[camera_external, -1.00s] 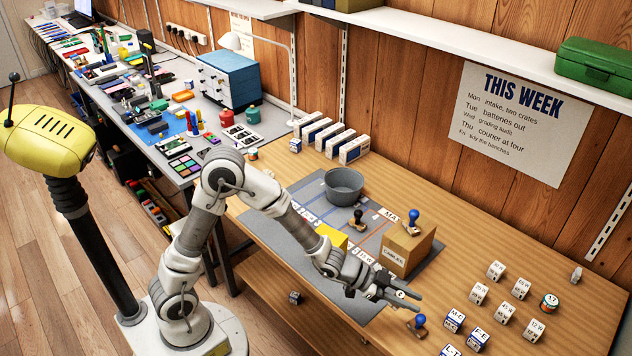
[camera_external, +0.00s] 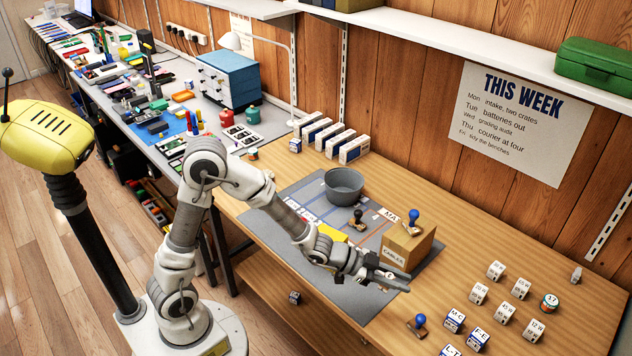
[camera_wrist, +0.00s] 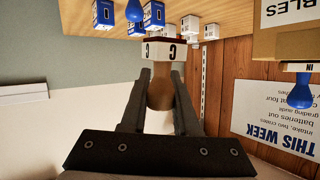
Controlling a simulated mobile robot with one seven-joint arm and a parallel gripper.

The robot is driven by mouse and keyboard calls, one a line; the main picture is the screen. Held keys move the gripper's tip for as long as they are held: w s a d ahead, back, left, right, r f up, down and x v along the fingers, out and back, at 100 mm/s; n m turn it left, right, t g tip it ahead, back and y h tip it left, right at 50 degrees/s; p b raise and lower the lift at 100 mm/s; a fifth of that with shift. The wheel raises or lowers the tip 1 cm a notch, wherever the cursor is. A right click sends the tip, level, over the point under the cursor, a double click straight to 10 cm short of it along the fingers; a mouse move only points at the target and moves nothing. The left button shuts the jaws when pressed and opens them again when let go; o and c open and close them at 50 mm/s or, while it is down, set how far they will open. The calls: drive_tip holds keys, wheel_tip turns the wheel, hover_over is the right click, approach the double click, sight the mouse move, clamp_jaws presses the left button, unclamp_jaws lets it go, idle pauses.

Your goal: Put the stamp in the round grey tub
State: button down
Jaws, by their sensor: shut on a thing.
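The round grey tub (camera_external: 345,187) stands at the back of the grey mat, open at the top. My gripper (camera_external: 392,281) is over the front right of the mat, in front of the cardboard box. In the wrist view its fingers (camera_wrist: 161,76) are shut on a stamp with a brown handle (camera_wrist: 160,95) and a white, red-edged block (camera_wrist: 165,49) marked C. The stamp is held clear of the table. The tub is behind and left of my gripper in the external view. I cannot make out the tub in the wrist view.
A cardboard box (camera_external: 405,249) carries a blue-handled stamp (camera_external: 412,222). A dark-handled stamp (camera_external: 358,219) stands in front of the tub, and another blue-handled stamp (camera_external: 417,325) is near the front edge. A yellow block (camera_external: 331,234) is behind my forearm. Several lettered cubes stand at right.

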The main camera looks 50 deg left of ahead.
drive_tip(key=w+a+r+n+t+y+p, duration=0.1)
drive_tip(key=w+a+r+n+t+y, duration=0.2)
drive_tip(key=a, duration=1)
drive_tip(key=w+a+n+t+y+p, duration=0.15)
drive_tip(key=w+a, duration=0.25)
drive_tip(key=a, duration=0.9)
drive_tip(key=s+a+f+n+y+b, duration=0.2)
drive_tip(key=s+a+f+n+b, duration=0.15)
drive_tip(key=a+f, duration=0.45)
drive_tip(key=w+a+r+m+g+y+p, duration=0.1)
drive_tip(key=w+a+r+m+g+p, duration=0.15)
drive_tip(key=w+m+p, duration=0.55)
drive_tip(key=w+a+r+m+g+y+p, duration=0.1)
drive_tip(key=w+a+m+g+p, duration=0.15)
drive_tip(key=w+m+p, duration=0.5)
drive_tip(key=w+a+r+m+g+y+p, duration=0.1)
drive_tip(key=w+a+r+m+g+p, duration=0.15)
drive_tip(key=w+m+p, duration=0.5)
drive_tip(key=b, duration=1.2)
approach(348, 189)
drive_tip(key=shift+t, duration=0.4)
drive_tip(key=d+f, duration=0.4)
drive_tip(key=d, duration=0.1)
drive_tip(key=shift+s, duration=0.15)
